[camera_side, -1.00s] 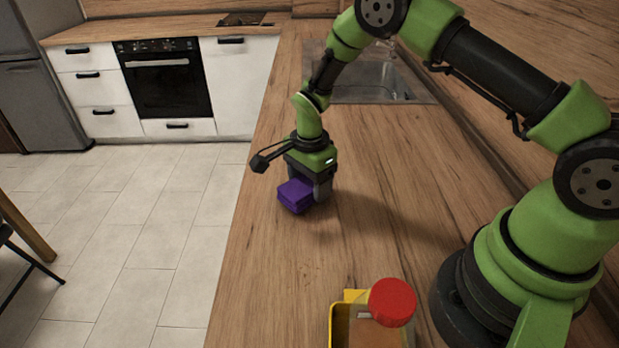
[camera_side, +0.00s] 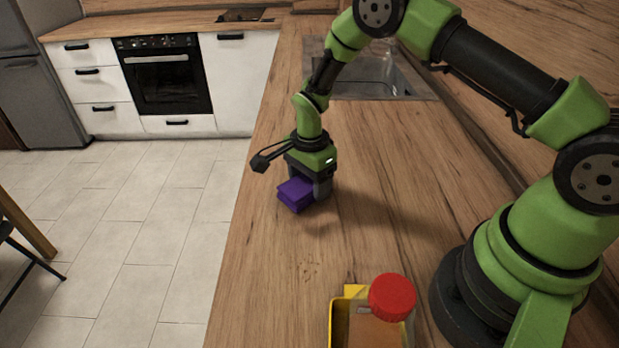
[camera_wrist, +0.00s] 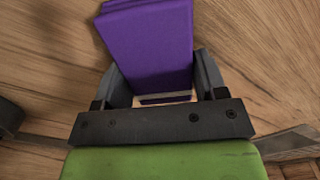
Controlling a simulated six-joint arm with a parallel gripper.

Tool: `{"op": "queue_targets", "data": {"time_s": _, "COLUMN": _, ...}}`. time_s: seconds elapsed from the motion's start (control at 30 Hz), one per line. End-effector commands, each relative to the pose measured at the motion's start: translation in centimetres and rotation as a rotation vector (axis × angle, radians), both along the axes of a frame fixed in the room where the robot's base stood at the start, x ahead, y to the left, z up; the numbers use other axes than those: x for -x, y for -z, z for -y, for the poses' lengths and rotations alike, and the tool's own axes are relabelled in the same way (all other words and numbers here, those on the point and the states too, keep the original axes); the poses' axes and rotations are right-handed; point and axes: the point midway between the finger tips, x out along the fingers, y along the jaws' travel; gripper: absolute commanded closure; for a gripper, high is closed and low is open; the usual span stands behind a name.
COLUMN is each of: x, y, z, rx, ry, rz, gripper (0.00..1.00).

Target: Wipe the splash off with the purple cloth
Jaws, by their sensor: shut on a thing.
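The purple cloth (camera_side: 296,194) is a folded block held between the fingers of my gripper (camera_side: 312,184), just at or slightly above the wooden counter; I cannot tell if it touches. In the wrist view the cloth (camera_wrist: 150,45) sticks out ahead of my gripper (camera_wrist: 165,90), with a finger on each side. The splash (camera_side: 309,271) is a small patch of brownish specks on the counter, nearer the camera than the cloth and apart from it. The splash does not show in the wrist view.
A sink (camera_side: 370,80) lies behind my gripper. The counter's left edge drops to the tiled floor. The counter between cloth and splash is clear.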

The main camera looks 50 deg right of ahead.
Motion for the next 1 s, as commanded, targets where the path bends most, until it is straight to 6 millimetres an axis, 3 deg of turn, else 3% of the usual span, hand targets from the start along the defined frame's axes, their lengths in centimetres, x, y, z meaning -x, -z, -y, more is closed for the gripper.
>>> {"op": "queue_targets", "data": {"time_s": 0.33, "x": -0.1, "y": 0.4, "z": 0.0, "rx": 0.0, "ry": 0.0, "rz": 0.001, "gripper": 0.54}}
{"op": "queue_targets", "data": {"time_s": 0.77, "x": -2.5, "y": 0.2, "z": 0.2, "rx": 0.0, "ry": -0.001, "rz": 0.002, "gripper": 0.54}}
{"op": "queue_targets", "data": {"time_s": 1.0, "x": -2.6, "y": 0.2, "z": 0.2, "rx": 0.0, "ry": 0.0, "rz": -0.001, "gripper": 0.54}}
